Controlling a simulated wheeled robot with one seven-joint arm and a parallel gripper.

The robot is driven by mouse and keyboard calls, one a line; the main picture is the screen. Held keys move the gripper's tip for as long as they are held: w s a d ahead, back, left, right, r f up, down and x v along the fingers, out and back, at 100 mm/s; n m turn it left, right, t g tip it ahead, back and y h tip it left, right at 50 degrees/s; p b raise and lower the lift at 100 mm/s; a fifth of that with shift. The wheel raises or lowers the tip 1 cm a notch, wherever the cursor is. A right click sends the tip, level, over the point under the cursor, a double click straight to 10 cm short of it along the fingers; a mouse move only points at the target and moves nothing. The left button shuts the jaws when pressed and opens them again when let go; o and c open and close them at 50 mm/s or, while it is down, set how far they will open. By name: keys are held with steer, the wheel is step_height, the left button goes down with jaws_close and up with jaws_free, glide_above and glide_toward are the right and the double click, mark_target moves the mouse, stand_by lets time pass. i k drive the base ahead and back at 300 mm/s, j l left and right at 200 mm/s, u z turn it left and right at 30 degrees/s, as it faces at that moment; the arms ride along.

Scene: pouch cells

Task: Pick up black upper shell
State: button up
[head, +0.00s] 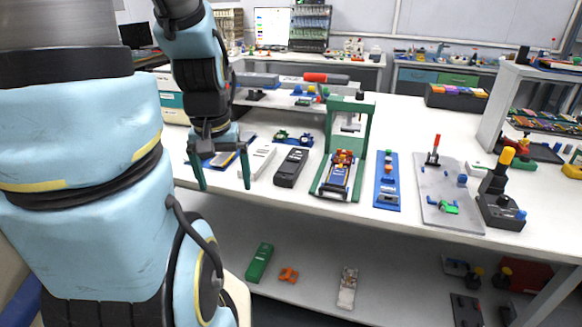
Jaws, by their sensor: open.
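A black elongated shell (291,167) lies on the white table, left of the green press frame; I take it for the black upper shell. A similar white shell (259,162) lies just left of it. My gripper (225,186) points down with its two green fingers spread apart and nothing visible between them. It is at the left part of the table near the front edge, left of both shells. Its right finger is close to the white shell in the picture; I cannot tell whether they touch.
The green press frame (366,145) stands right of the black shell. A blue tray (387,182) and a grey board (437,212) with small parts lie further right. A raised shelf (285,101) stands behind. A blue board (223,158) lies partly behind my gripper.

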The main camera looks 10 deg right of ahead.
mark_target(292, 166)
steer(key=i+l+u, duration=0.15)
steer(key=u, duration=0.2)
steer(key=i+l+u, duration=0.2)
steer(key=u, duration=0.15)
steer(key=i+l+u, duration=0.15)
steer(key=u, duration=0.25)
